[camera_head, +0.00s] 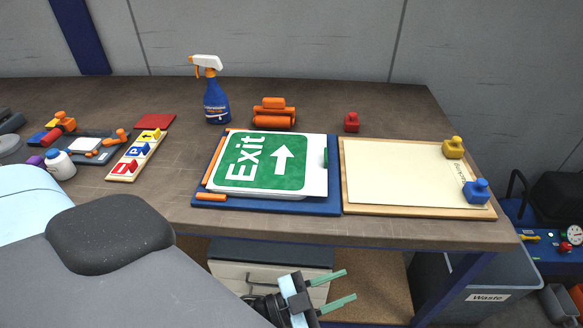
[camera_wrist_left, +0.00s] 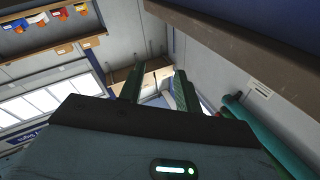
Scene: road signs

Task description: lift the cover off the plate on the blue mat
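A blue mat (camera_head: 266,208) lies near the front edge of the bench. On it lies a white plate (camera_head: 317,180) with a green Exit panel (camera_head: 262,176) bearing a white arrow. I cannot tell cover and plate apart here. A small dark green piece (camera_head: 326,157) is at the right edge. My left gripper (camera_head: 349,285) is in front of the bench, below its front edge and apart from the mat. Its two green fingers are spread and empty, also in the left wrist view (camera_wrist_left: 158,80). My right gripper is not seen.
Orange strips (camera_head: 211,197) lie along the mat's left side. A framed cream board (camera_head: 400,178) with yellow and blue knobbed blocks lies to the right. A spray bottle (camera_head: 216,100), orange rollers (camera_head: 273,114) and a red block (camera_head: 352,122) stand behind. A waste bin (camera_head: 485,298) is below right.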

